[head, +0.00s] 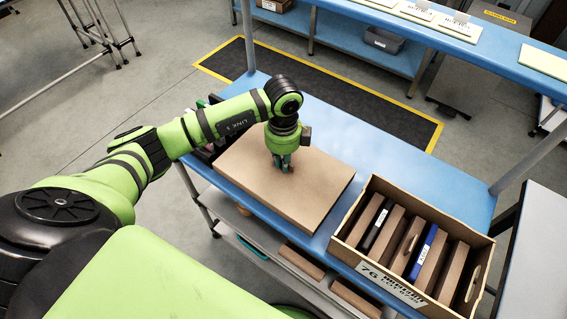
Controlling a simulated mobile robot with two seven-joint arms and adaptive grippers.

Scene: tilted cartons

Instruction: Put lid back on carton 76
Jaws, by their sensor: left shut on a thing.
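The open carton 76 (397,288) stands on the right part of the blue workbench, its label on the front wall. It holds a row of upright brown, black and blue items. The brown carton lid (312,192) lies flat to the left of the carton, apart from it. My left gripper (283,166) points down at the middle of the lid and is shut on it; the exact grip point is small and partly hidden by the fingers. My right gripper is not in view.
The blue workbench (440,175) is bare behind the carton. A metal post (525,162) rises at its right end. Dark items (207,148) sit left of the lid, partly hidden by my arm. A blue shelf (340,30) stands farther back.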

